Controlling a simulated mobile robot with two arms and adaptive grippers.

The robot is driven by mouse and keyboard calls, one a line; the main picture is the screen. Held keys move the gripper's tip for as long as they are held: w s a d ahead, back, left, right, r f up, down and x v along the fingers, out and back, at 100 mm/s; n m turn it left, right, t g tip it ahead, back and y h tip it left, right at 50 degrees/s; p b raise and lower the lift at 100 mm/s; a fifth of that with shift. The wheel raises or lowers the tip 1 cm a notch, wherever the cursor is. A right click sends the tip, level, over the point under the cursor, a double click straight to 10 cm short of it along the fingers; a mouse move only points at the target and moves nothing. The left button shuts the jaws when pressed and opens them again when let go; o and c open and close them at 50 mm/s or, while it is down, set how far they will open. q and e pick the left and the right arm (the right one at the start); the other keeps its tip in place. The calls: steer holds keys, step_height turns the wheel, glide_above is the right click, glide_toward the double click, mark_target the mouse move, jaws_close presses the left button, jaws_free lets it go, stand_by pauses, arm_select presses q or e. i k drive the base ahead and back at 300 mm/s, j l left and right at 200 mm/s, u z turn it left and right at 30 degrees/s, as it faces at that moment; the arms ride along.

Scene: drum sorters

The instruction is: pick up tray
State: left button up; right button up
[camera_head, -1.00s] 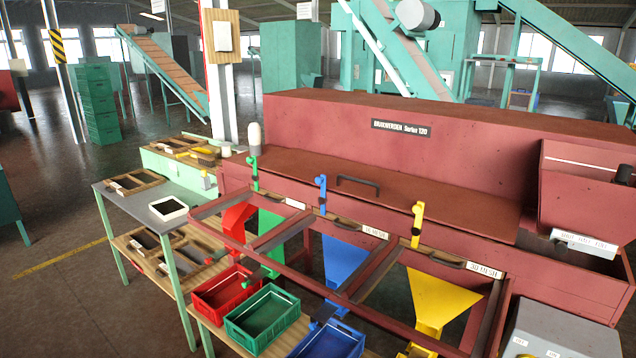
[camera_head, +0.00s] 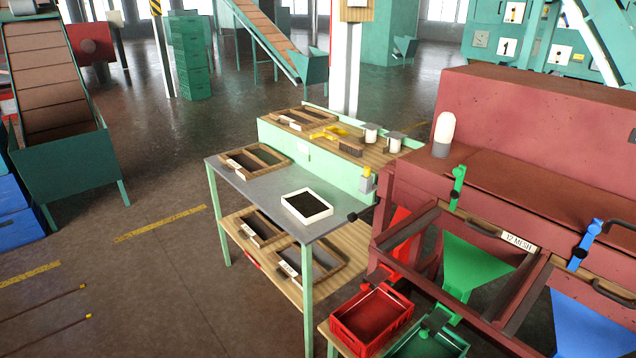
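A small white tray (camera_head: 318,217) with dark contents lies on the grey top of the green-legged table (camera_head: 240,180), near its right front part. The tray sits flat, and its rim and inside are in plain view. Nothing is touching it from above. Neither of my grippers is in the head view.
Wooden-framed screens lie on the table top (camera_head: 257,159) and the lower shelf (camera_head: 250,228). A red crate (camera_head: 371,316) and a green crate (camera_head: 430,343) stand at the front right. The red machine (camera_head: 540,135) fills the right. Floor left of the table is mostly open.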

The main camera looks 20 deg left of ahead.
mark_target(307, 205)
steer(key=i+j, duration=0.25)
steer(key=j, duration=0.15)
steer(key=i+j, duration=0.55)
steer(key=j, duration=0.3)
steer(key=i+j, duration=0.25)
steer(key=j, duration=0.15)
steer(key=z, duration=0.05)
